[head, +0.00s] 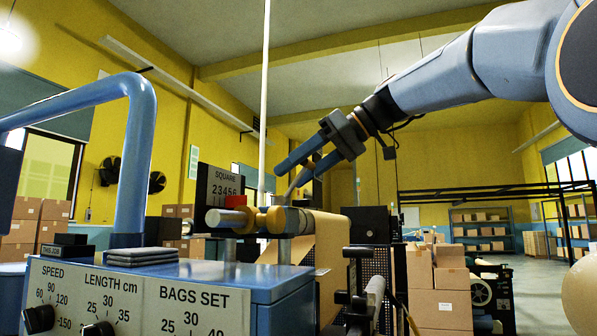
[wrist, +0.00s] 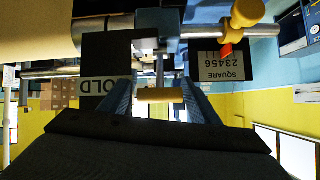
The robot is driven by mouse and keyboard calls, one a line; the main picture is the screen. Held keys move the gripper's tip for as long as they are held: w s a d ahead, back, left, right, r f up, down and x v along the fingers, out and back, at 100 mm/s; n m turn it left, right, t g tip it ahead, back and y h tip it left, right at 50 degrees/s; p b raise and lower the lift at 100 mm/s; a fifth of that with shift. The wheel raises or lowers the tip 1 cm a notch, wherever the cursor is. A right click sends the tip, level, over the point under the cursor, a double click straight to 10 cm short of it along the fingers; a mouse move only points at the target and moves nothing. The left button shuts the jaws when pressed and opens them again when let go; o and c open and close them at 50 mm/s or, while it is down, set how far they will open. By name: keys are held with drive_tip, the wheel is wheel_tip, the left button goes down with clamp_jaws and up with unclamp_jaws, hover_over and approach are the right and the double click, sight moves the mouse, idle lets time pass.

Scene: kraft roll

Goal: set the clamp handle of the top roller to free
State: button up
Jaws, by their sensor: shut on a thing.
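My gripper (head: 298,172) reaches down from the upper right in the head view, its two blue fingers around the clamp handle (head: 299,183). In the wrist view the handle's tan grip (wrist: 160,96) lies crosswise between the fingers, and my gripper (wrist: 160,100) is shut on it. The handle rises from the clamp at the end of the top roller (head: 285,220). A label (wrist: 112,86) beside the handle reads "OLD", its first letter hidden or cut. In the head view the fingers hide part of the handle.
A black counter panel (head: 222,186) marked SQUARE stands close to the left of my fingers. A yellow knob (wrist: 248,12) is near it. Brown kraft paper (head: 330,242) hangs below the roller. A blue pipe (head: 140,150) rises at left; cartons (head: 440,290) stand at right.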

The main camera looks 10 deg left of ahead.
drive_tip(key=shift+f, duration=0.1)
drive_tip(key=o, duration=1.2)
drive_tip(key=shift+a, duration=0.1)
drive_tip(key=shift+o, duration=1.3)
drive_tip(key=shift+a, duration=0.15)
drive_tip(key=shift+d, duration=0.35)
drive_tip(key=b+v, duration=0.2)
drive_tip(key=v, duration=0.5)
drive_tip(key=shift+d+r, duration=0.15)
drive_tip(key=shift+r, duration=0.1)
